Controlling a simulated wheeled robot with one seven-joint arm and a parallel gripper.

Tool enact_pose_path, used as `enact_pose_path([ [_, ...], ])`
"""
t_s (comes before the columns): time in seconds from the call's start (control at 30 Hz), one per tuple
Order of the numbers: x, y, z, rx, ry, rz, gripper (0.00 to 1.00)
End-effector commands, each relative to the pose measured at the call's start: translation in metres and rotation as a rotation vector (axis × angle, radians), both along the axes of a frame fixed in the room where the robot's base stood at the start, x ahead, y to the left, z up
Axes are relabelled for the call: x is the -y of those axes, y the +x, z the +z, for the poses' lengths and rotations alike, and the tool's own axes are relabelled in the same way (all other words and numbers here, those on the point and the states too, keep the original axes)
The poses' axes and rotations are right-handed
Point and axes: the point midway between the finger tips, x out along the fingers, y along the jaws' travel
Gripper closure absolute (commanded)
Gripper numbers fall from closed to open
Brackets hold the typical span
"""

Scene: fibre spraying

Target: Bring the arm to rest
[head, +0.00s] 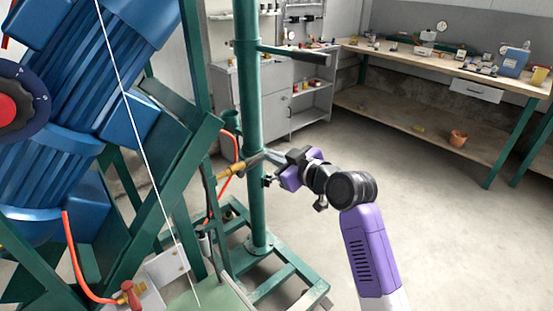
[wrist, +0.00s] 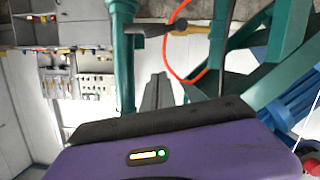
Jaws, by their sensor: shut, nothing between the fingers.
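My arm (head: 370,250), purple and dark grey, reaches from the lower right towards the green post in the head view. My gripper (head: 268,181) is at its end, just right of the post, with its fingers shut and empty. In the wrist view the grey fingers (wrist: 158,92) stand close together with nothing held. A brass fitting (head: 232,172) with a grey end and an orange hose is close to the gripper at the post. The fitting also shows in the wrist view (wrist: 188,29), beyond the fingertips and apart from them in the picture.
The green post (head: 250,110) and its floor frame (head: 285,265) stand beside the gripper. A blue ribbed machine (head: 80,110) on green beams fills the left. A workbench (head: 455,70) with tools runs along the back right. The floor (head: 420,190) between bench and arm is clear.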

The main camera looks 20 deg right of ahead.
Motion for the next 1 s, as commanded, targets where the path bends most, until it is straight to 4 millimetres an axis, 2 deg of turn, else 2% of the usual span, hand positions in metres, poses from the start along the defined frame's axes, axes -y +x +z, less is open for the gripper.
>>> enact_pose_path([
  [0.2,0.003,-0.010,0.003,0.000,0.000,0.000,1.00],
  [0.73,0.003,-0.010,0.004,0.000,0.014,-0.004,1.00],
  [0.83,0.008,-0.007,0.015,0.037,0.053,-0.038,1.00],
  [0.93,0.020,-0.006,0.042,0.121,0.089,-0.093,1.00],
  [1.0,0.030,-0.015,0.054,0.184,0.126,-0.145,1.00],
])
